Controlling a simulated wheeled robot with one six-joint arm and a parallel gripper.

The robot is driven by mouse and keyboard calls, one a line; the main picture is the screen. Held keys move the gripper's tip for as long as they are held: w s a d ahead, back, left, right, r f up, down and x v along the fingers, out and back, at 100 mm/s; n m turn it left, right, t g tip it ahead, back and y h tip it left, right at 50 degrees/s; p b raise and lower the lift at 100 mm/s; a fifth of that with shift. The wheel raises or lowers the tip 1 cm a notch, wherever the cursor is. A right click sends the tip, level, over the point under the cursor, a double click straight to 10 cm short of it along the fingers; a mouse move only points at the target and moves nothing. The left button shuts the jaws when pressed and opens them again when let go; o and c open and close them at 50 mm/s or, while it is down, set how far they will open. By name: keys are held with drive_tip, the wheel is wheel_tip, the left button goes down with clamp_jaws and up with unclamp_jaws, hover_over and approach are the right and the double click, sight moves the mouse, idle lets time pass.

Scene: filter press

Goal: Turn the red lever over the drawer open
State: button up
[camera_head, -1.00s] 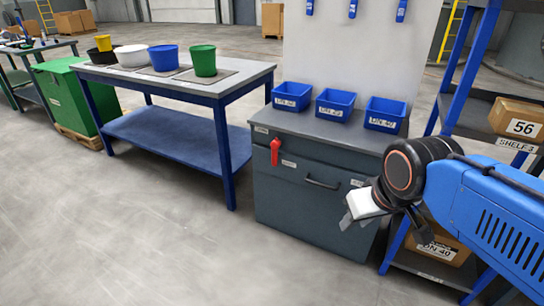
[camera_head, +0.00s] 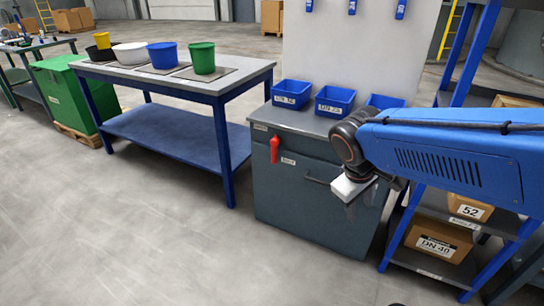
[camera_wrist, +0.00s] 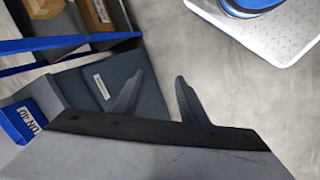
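The red lever (camera_head: 275,149) sits at the upper left of the dark grey cabinet's front in the head view, its grip hanging straight down. The drawer (camera_head: 300,171) is shut; its bar handle (camera_head: 316,180) is partly hidden by my gripper. My gripper (camera_head: 352,188) is in front of the cabinet's right part, right of the lever and apart from it. In the wrist view my gripper's two dark fingers (camera_wrist: 157,79) stand apart with nothing between them. The lever is not in the wrist view.
Blue bins (camera_head: 334,101) stand on the cabinet top (camera_head: 300,121); my arm partly covers the right one. A blue shelf rack (camera_head: 405,232) with boxes stands close on the right. A blue workbench (camera_head: 226,150) with buckets is at left. The floor in front is clear.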

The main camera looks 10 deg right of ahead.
drive_tip(key=w+d+f+n+h, duration=0.2)
drive_tip(key=w+n+h, duration=0.35)
drive_tip(key=w, duration=0.55)
drive_tip(key=n+t+h, duration=0.3)
drive_tip(key=n+t, duration=0.9)
drive_tip(key=n, duration=0.7)
approach(273, 154)
drive_tip(key=shift+m, duration=0.25)
drive_tip(key=x, duration=0.9)
drive_tip(key=shift+c, duration=0.6)
clamp_jaws()
